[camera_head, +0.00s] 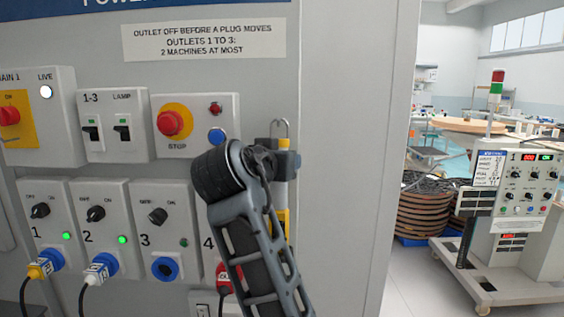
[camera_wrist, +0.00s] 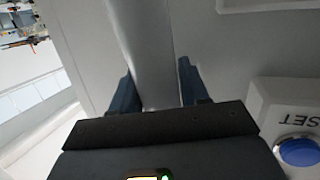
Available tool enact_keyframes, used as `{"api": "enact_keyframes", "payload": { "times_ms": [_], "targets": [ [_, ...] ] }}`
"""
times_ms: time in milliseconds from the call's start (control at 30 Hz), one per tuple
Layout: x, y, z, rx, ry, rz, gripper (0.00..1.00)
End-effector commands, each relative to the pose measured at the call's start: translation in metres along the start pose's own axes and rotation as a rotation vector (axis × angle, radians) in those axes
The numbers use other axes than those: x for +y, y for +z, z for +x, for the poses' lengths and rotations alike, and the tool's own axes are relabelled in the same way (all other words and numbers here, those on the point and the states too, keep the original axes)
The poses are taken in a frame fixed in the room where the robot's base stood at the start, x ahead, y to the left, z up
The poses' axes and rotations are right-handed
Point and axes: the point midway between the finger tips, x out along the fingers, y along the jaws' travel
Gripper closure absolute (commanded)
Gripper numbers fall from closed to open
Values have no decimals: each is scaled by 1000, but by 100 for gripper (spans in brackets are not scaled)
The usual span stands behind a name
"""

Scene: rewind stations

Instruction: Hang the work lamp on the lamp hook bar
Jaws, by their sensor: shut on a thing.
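The work lamp (camera_head: 282,222) has a yellow lower body, a pale tube and a metal hook at its top, and it stands roughly upright in front of the grey panel. My gripper (camera_head: 287,162) is shut on it just below the hook. My wrist and forearm hide part of the lamp. In the wrist view, the two dark fingers of my gripper (camera_wrist: 158,88) are on either side of a pale tube-like part (camera_wrist: 148,45). I cannot make out the lamp hook bar in either view.
The power panel carries a red stop button (camera_head: 170,123), a blue button (camera_head: 217,136), a lamp switch (camera_head: 123,130) and several numbered outlets with plugs. The panel's edge (camera_head: 385,160) is to the right. Beyond it stand a wheeled control cabinet (camera_head: 525,245) and stacked reels (camera_head: 428,215).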

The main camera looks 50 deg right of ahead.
Motion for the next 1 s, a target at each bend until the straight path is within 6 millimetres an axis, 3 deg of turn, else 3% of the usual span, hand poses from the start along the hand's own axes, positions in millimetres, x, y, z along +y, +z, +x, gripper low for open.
{"api": "enact_keyframes", "payload": {
  "times_ms": [133, 167, 467, 767, 1000],
  "targets": [
    [0, -1, 0, 2, 0, 1, 100],
    [0, -1, 0, 2, 0, 1, 54],
    [0, 0, 0, 1, -1, 0, 26],
    [-2, 1, -4, 0, -5, -2, 25],
    [-1, 1, -38, 2, -4, 2, 25]
  ]
}}
